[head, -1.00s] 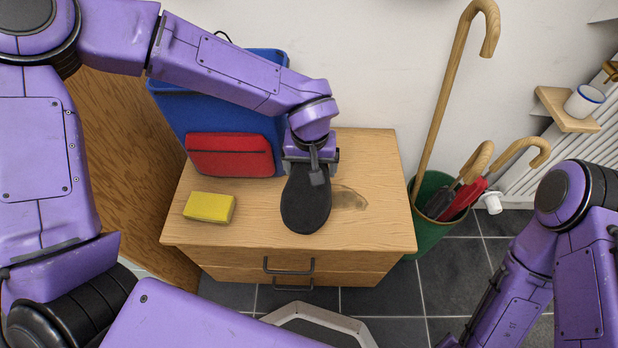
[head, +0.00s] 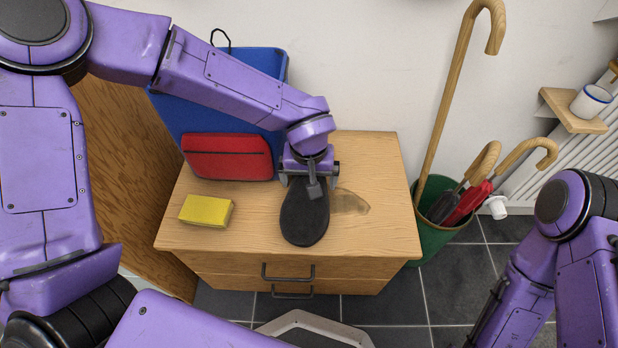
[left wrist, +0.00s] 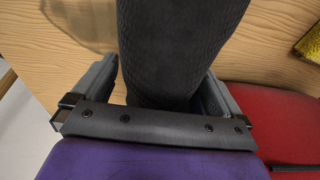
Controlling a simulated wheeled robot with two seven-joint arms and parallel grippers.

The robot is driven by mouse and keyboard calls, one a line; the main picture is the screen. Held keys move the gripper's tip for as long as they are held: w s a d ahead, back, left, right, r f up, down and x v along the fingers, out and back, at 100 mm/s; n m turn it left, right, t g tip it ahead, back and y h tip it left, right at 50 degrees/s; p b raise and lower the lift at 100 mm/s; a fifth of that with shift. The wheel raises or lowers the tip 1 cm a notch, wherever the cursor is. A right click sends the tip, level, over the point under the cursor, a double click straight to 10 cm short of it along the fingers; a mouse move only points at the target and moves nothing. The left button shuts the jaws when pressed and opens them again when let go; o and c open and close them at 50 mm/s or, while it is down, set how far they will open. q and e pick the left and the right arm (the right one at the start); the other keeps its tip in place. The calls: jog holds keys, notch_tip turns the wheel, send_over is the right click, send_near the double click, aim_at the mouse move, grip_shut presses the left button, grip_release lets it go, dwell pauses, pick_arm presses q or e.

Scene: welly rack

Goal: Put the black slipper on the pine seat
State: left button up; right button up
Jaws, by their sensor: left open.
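The black slipper (head: 304,218) lies sole up on the pine seat (head: 385,190), the wooden top of a drawer unit. In the left wrist view the slipper (left wrist: 175,50) runs between the two fingers. My left gripper (head: 310,180) is open around the slipper's far end, with a finger on either side. I cannot tell whether the fingers touch it. Of my right arm (head: 560,240), part shows at the right edge, but its gripper is out of view.
A yellow sponge (head: 206,211) lies left of the slipper. A blue backpack (head: 200,115) with a red pocket (head: 228,157) stands behind. A green bin (head: 436,235) with canes stands right of the seat.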

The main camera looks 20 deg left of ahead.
pick_arm(q)
jog(key=r+p, duration=0.1)
jog(key=r, duration=0.2)
jog(key=r+p, duration=0.2)
jog(key=r, duration=0.2)
jog(key=s+r+p, duration=0.1)
jog(key=r, duration=0.2)
jog(key=shift+d+r+p, duration=0.15)
jog(key=shift+r+p, duration=0.1)
jog(key=shift+p, duration=0.05)
jog(key=shift+s+r, duration=0.15)
jog(key=shift+r, duration=0.35)
